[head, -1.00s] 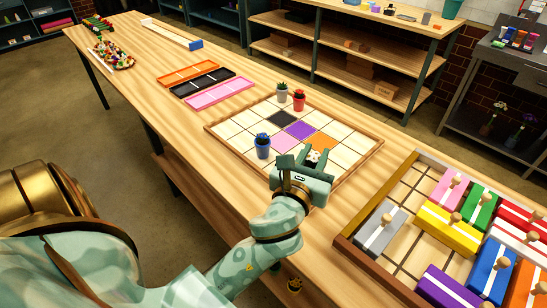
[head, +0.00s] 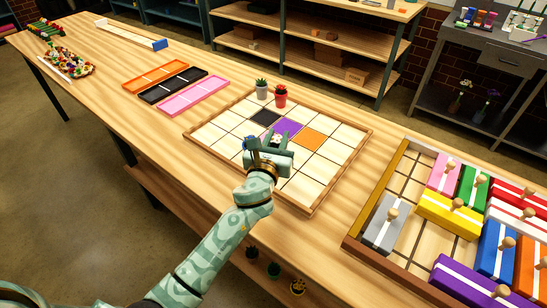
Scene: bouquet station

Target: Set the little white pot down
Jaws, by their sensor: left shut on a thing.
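My left gripper (head: 276,152) is over the near middle of the square board (head: 338,172), shut on the little white pot. The gripper hides nearly all of the pot; only a small pale flower with a reddish centre (head: 277,138) shows at the jaws. I cannot tell whether the pot touches the board. A grey pot (head: 262,93) and a red pot (head: 281,100) with plants stand at the board's far edge. My right gripper is not in view.
The board has black (head: 265,117), purple (head: 289,126) and orange (head: 308,138) cells among pale ones. A crate of coloured knobbed blocks (head: 352,243) stands at right. Pink (head: 193,96), black and orange trays lie beyond the board. Several potted plants (head: 273,269) sit below the tabletop.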

